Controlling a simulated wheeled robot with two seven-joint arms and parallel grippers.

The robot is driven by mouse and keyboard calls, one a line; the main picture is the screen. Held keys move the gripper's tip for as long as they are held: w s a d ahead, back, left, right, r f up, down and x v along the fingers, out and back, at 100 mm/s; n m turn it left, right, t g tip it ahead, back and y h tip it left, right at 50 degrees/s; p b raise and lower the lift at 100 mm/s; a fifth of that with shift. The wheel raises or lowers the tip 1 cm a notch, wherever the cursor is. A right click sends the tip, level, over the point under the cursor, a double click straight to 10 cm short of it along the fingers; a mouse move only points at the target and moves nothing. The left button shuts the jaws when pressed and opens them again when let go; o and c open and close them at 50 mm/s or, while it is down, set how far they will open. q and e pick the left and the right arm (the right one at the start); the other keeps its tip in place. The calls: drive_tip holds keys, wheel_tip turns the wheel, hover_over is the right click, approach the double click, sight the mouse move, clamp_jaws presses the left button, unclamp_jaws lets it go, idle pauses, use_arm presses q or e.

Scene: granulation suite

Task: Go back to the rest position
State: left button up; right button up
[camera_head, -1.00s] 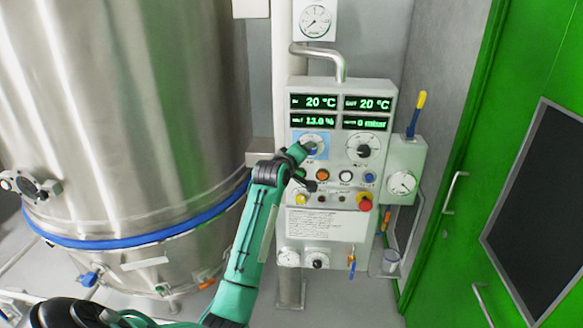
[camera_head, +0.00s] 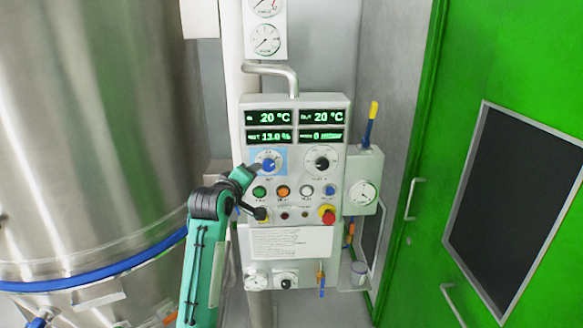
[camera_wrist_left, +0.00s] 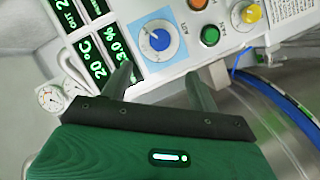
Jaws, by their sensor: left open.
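My left gripper (camera_head: 254,190) is in front of the left side of the control panel (camera_head: 290,240). In the left wrist view its two fingers (camera_wrist_left: 160,88) stand apart with nothing between them. The blue-backed dial (camera_head: 268,162) lies just beyond the fingertips, and it also shows in the left wrist view (camera_wrist_left: 158,40), apart from the fingers. The green button (camera_head: 260,191) is close to the gripper in the head view. My right gripper is in neither view.
A large steel vessel (camera_head: 90,130) with a blue band (camera_head: 90,272) stands at the left. A green door (camera_head: 520,70) with a dark window is at the right. A small box with a gauge (camera_head: 364,192) and a yellow-blue lever (camera_head: 371,120) adjoins the panel.

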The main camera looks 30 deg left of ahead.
use_arm(q)
drive_tip(key=shift+f, duration=0.1)
